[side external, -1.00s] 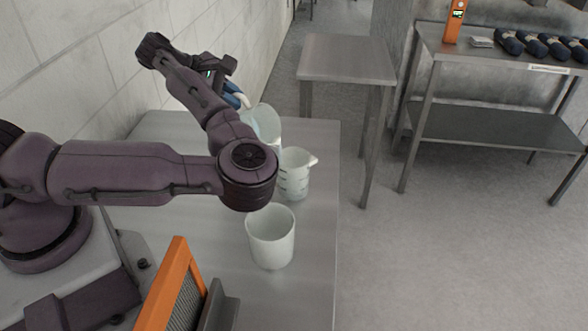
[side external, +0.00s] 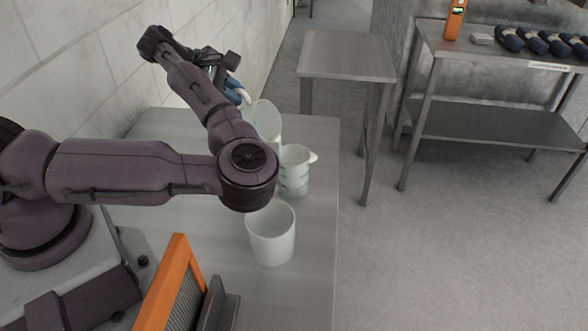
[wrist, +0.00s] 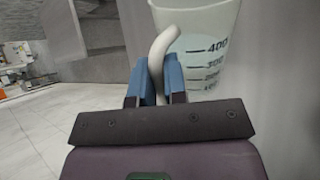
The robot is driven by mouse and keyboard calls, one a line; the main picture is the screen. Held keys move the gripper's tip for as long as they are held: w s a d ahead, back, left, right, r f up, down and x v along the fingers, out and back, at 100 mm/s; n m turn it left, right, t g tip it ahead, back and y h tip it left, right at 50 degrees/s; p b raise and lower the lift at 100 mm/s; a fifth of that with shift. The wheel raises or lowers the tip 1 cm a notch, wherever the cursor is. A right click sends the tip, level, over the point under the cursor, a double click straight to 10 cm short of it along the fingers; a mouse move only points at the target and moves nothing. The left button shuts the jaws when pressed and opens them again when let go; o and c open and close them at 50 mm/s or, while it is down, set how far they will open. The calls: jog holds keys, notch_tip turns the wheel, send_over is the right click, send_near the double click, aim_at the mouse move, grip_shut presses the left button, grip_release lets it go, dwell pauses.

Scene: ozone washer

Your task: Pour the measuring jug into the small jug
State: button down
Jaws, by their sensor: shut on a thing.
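My gripper (side external: 237,92) is behind my forearm in the side view. Its blue fingers are shut on the white handle of the measuring jug, as the wrist view (wrist: 158,85) shows. The measuring jug (wrist: 205,62) is translucent with dark graduation marks, 400 among them. In the side view the measuring jug (side external: 266,119) is tilted, its round mouth beside and above the small jug. The small jug (side external: 295,178) stands upright on the bench, pale with dark marks and a spout pointing right. I cannot clearly tell whether liquid runs between them. My arm hides part of both.
A white, open-topped cup (side external: 271,240) stands on the steel bench (side external: 315,225) in front of the small jug. An orange-framed panel (side external: 166,285) is at the near edge. A tiled wall is at left. A separate steel table (side external: 347,62) stands behind.

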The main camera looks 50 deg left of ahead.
jog(key=shift+w+d+r+g+y+p, duration=0.45)
jog(key=shift+d+r+p, duration=0.2)
jog(key=shift+p, duration=0.5)
dwell(2.0)
